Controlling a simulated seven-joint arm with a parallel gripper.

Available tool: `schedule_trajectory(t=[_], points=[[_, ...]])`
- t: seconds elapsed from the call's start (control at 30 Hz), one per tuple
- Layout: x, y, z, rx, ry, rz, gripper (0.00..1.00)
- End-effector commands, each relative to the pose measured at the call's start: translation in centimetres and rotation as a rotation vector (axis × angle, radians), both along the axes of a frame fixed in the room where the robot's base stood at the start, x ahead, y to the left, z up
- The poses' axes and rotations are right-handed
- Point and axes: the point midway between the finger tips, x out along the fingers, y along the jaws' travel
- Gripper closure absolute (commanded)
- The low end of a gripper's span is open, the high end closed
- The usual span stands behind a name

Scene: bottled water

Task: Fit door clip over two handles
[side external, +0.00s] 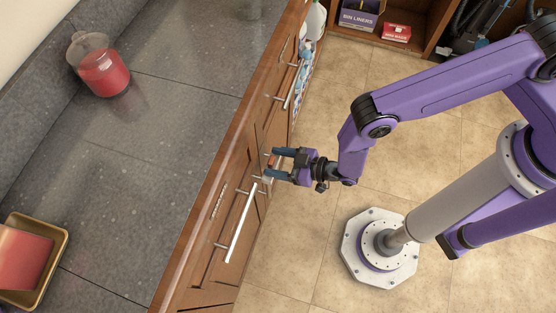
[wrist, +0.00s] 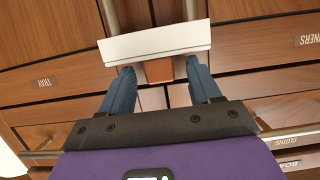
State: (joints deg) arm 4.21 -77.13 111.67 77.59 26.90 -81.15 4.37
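The door clip (wrist: 155,45) shows in the wrist view as a pale flat bar with an orange-brown block (wrist: 159,71) below it. It lies across two upright metal handles, the left one (wrist: 111,16) and the right one (wrist: 191,10), which run behind it. I cannot tell whether it is seated on them. My gripper (wrist: 160,68) has its blue fingers on either side of the block, with narrow gaps showing, so it looks open. In the side external view my gripper (side external: 271,163) is at the cabinet front, where the clip is small and partly hidden.
A long drawer handle (side external: 241,222) and another handle (side external: 292,85) stick out from the cabinet front on either side. The grey counter (side external: 160,155) carries a red-filled jar (side external: 103,69) and a gold tray (side external: 60,240).

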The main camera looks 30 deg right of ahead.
Motion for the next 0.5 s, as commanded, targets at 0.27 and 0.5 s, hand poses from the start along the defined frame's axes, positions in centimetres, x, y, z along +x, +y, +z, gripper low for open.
schedule_trajectory(t=[0.27,0.5], points=[[-0.7,-0.7,0.2,-0.004,0.002,0.000,0.37],[-3.3,-3.1,1.3,-0.005,0.002,0.004,0.37]])
